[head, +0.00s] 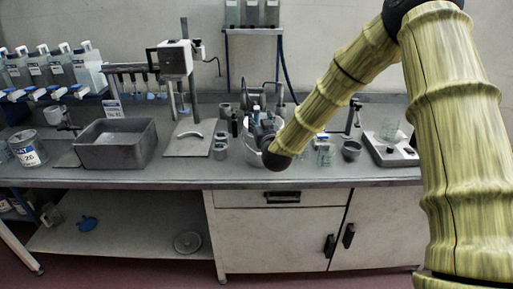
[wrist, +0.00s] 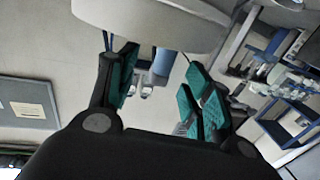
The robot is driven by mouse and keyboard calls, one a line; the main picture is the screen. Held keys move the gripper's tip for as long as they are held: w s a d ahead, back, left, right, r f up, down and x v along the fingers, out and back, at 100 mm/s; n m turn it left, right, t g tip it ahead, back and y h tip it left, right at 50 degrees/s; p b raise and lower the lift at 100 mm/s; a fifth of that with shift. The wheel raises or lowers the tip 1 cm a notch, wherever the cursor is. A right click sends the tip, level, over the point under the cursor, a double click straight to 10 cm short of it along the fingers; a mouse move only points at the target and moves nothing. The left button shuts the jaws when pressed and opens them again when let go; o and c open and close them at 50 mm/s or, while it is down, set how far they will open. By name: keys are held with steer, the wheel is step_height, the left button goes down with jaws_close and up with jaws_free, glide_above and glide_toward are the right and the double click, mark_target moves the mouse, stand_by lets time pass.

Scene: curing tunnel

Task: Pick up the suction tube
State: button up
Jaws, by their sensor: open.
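A short, pale, curved piece (head: 190,134) lies on the flat base plate of a stand, left of my arm's end in the head view. It may be the suction tube, but I cannot tell for sure. My gripper (head: 262,128) is over the middle of the bench, right of that piece, among metal vessels that it partly hides. In the wrist view my gripper (wrist: 162,88) has its teal-padded fingers spread apart, with nothing held between them. I cannot make out the suction tube in the wrist view.
A grey metal tub (head: 115,145) and a labelled can (head: 27,149) stand on the left of the bench. A tall stand (head: 176,60) rises behind the base plate. Small cups (head: 220,145) stand beside my gripper. A scale with a glass beaker (head: 391,150) is at the right.

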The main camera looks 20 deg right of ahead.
mark_target(258, 115)
steer(key=w+p, duration=0.1)
steer(key=w, duration=0.3)
steer(key=shift+w+r+p, duration=0.1)
steer(key=shift+r+p, duration=0.1)
steer(key=shift+p, duration=0.2)
steer(key=shift+w+d, duration=0.1)
steer(key=shift+w, duration=0.3)
jaws_close()
